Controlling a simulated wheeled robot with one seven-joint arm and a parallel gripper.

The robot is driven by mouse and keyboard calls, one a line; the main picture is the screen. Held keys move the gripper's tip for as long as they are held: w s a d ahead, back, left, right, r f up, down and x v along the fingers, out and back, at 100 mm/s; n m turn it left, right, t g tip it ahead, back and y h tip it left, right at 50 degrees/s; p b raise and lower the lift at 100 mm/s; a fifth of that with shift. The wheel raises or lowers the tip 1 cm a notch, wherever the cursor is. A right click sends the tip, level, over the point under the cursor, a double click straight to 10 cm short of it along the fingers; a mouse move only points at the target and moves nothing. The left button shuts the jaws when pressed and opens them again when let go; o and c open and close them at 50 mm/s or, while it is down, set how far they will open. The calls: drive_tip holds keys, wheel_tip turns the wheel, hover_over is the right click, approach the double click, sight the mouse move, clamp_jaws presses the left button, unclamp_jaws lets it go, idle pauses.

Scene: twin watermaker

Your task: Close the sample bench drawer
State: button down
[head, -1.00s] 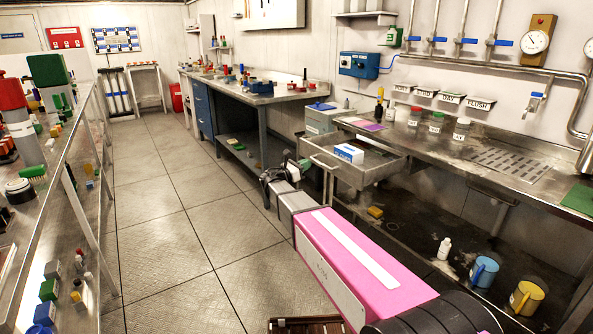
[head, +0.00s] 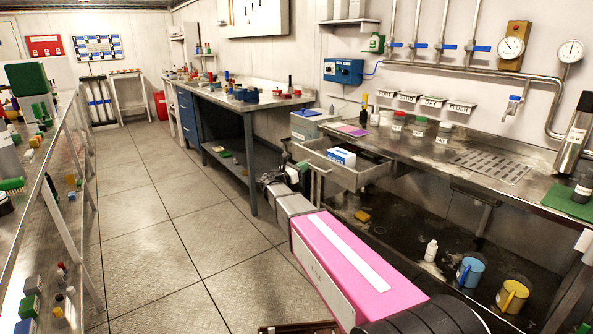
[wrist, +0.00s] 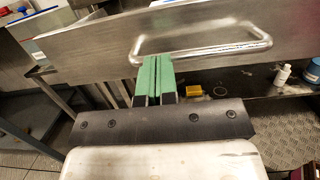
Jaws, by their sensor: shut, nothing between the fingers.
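The sample bench drawer (head: 350,180) stands pulled out from under the steel bench, with a blue and white box (head: 342,157) inside. In the wrist view its steel front panel (wrist: 100,50) spans the picture, with a bar handle (wrist: 205,49) on it. My gripper (wrist: 155,62) is shut and empty, its green fingertips just below the left part of the handle. I cannot tell whether they touch the panel. In the head view my gripper (head: 272,180) is left of the drawer, partly hidden by my arm.
The steel bench (head: 440,145) carries white-labelled jars (head: 418,127). Below it are a white bottle (head: 431,250), a blue mug (head: 470,270), a yellow mug (head: 512,296) and a yellow block (head: 362,216). A blue-legged workbench (head: 250,150) stands behind. The floor at left (head: 150,220) is clear.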

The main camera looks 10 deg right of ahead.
drive_tip(key=f+x, duration=0.1)
drive_tip(key=x, duration=0.6)
drive_tip(key=f+x, duration=0.2)
drive_tip(key=x, duration=0.5)
drive_tip(key=d+f+x, duration=0.1)
drive_tip(key=x, duration=0.7)
drive_tip(key=shift+w+f, duration=0.1)
drive_tip(key=shift+w, duration=0.05)
drive_tip(key=shift+d, duration=0.1)
